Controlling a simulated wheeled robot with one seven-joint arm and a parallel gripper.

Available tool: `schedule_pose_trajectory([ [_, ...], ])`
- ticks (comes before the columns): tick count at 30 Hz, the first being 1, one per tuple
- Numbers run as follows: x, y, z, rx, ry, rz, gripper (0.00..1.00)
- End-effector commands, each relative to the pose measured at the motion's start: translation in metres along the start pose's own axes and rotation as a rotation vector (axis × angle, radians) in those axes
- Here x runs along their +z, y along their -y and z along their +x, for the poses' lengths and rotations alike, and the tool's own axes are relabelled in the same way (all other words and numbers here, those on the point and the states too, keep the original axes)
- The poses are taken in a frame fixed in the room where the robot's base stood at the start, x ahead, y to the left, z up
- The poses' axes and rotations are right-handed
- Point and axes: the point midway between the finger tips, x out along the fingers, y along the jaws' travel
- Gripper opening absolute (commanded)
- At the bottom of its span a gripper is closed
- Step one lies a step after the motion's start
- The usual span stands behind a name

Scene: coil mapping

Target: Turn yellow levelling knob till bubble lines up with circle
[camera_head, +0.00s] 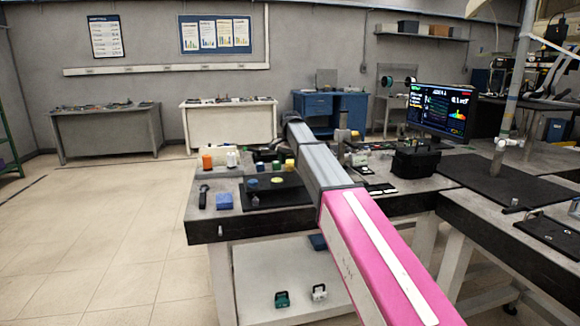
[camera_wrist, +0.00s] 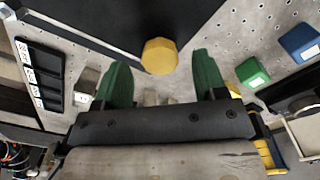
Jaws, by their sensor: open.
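In the wrist view, a faceted yellow knob (camera_wrist: 159,56) sits at the near corner of a black plate (camera_wrist: 100,22). My gripper (camera_wrist: 160,60) is open, with one green finger on each side of the knob and clear gaps between. The fingers do not touch it in this view. My gripper is not clearly visible there. No bubble or circle can be made out.
In the wrist view, a green block (camera_wrist: 252,72) and a blue block (camera_wrist: 300,42) lie to the right, and a black slotted tray (camera_wrist: 40,72) to the left. In the head view, a monitor (camera_head: 440,108) and a black case (camera_head: 415,162) stand right of my arm.

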Motion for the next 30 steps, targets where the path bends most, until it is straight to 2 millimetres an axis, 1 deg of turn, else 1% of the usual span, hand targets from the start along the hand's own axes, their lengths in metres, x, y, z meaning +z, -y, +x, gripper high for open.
schedule_pose_trajectory([
  [1,0.000,-0.001,0.006,0.001,0.001,0.000,0.65],
  [6,0.000,0.000,0.016,0.000,0.000,0.000,0.65],
  [15,0.000,0.000,0.017,0.000,0.000,0.000,0.65],
  [17,0.000,0.000,0.017,0.000,0.000,0.000,0.46],
  [18,0.000,0.000,0.017,0.000,0.000,0.000,0.33],
  [19,0.000,0.000,0.017,0.000,0.000,0.000,0.23],
  [20,0.000,0.000,0.017,0.000,0.000,0.000,0.16],
  [30,0.000,0.000,0.017,0.001,0.000,-0.029,0.16],
])
